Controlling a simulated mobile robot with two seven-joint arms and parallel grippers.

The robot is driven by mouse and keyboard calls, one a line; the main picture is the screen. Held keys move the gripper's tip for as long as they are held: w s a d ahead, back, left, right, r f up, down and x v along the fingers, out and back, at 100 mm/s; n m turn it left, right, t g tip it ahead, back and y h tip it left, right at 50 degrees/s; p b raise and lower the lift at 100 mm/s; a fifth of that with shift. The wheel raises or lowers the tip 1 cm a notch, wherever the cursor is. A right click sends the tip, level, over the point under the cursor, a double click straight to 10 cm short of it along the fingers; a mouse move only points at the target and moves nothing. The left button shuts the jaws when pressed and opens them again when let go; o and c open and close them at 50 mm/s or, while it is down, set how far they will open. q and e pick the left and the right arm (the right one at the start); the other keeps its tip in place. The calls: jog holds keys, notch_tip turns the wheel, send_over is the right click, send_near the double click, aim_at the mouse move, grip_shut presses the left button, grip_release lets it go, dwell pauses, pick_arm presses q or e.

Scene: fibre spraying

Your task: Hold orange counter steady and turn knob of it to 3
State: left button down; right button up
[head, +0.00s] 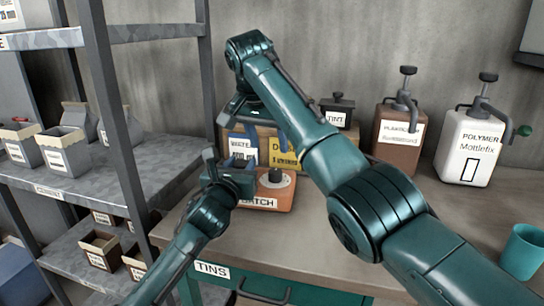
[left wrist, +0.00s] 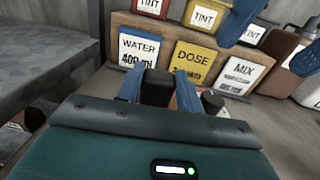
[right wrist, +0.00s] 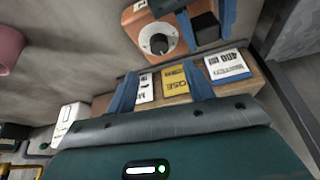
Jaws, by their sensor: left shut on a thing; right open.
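The orange counter (head: 268,200) sits on the table, with a white dial and a black knob (head: 275,176) on top; its front label reads "BATCH". In the right wrist view the knob (right wrist: 158,40) shows plainly, but I cannot read its setting. My left gripper (left wrist: 157,78) is shut on the black block (right wrist: 205,27) at the counter's end, one blue finger on each side. My right gripper (right wrist: 160,68) is open and empty, above and behind the counter, apart from the knob. In the head view my right arm partly hides it.
Behind the counter a wooden rack (left wrist: 115,22) bears the cards "WATER" (left wrist: 137,48), "DOSE" (left wrist: 194,62) and "MIX" (left wrist: 240,75), with tint tins on it. A brown jug (head: 395,140) and a white polymer jug (head: 468,145) stand right. A teal cup (head: 522,250) is at front right. Grey shelves (head: 60,170) stand left.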

jog(key=v, duration=0.2)
jog(key=shift+s+r, duration=0.15)
jog(key=shift+r, duration=0.2)
pick_arm(q)
jog(key=c, duration=0.8)
grip_release()
jog(key=shift+c, duration=0.2)
